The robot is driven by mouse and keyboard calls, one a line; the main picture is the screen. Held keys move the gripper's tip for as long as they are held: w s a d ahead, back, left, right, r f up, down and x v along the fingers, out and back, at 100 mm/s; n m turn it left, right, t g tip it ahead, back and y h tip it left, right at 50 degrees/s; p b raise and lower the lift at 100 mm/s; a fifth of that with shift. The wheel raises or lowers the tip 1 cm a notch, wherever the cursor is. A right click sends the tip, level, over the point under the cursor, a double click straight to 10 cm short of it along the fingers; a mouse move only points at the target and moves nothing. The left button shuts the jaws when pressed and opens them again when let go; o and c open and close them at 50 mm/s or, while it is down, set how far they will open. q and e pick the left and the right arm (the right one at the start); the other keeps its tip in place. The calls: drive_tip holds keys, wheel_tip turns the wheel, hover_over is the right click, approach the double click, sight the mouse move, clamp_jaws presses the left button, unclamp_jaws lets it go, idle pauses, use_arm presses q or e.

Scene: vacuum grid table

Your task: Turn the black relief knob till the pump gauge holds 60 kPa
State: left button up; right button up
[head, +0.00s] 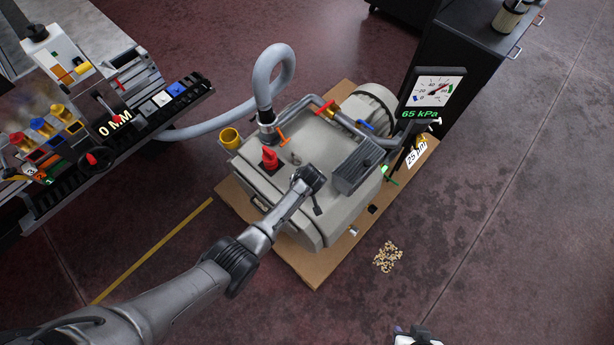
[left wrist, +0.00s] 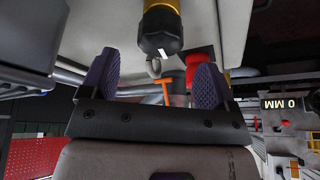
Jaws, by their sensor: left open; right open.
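The black relief knob (left wrist: 160,40) has a white mark and a yellow collar; it shows in the left wrist view, just beyond my open left fingers (left wrist: 155,80). The fingers stand to either side of its line, with nothing held; whether they touch it I cannot tell. In the head view my left gripper (head: 311,182) is over the pump (head: 325,158), and I cannot make out the knob there. The pump gauge (head: 436,90) has a dial with a needle, and its green digits (head: 419,114) read 65 kPa. My right gripper (head: 415,336) is partly in view at the bottom edge, open.
A grey hose (head: 260,80) loops above. A control bench (head: 110,120) stands left.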

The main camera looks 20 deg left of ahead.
use_arm(q)
drive_tip(key=p+v, duration=0.2)
drive_tip(key=v, duration=0.6)
idle(0.5)
wheel_tip(320, 180, up, 14)
drive_tip(key=w+d+m+t+h, duration=0.1)
drive_tip(key=w+m+t+h, duration=0.1)
drive_tip(key=m, duration=0.4)
drive_tip(key=s+a+r+m+t+h, duration=0.1)
drive_tip(key=s+a+r+m+t, duration=0.1)
drive_tip(key=s+r, duration=0.5)
drive_tip(key=s+a+r, duration=0.1)
drive_tip(key=s+a, duration=0.3)
drive_tip(key=s, duration=0.8)
drive_tip(key=s+a+f+g, duration=0.1)
drive_tip(key=s+f+g, duration=0.1)
drive_tip(key=s+f, duration=0.45)
drive_tip(key=s+a+f+g, duration=0.2)
drive_tip(key=s+f, duration=0.1)
drive_tip(key=s, duration=0.7)
wheel_tip(320, 180, up, 26)
drive_tip(key=p, duration=2.6)
drive_tip(key=shift+w+d, duration=0.2)
drive_tip(key=shift+w, duration=0.1)
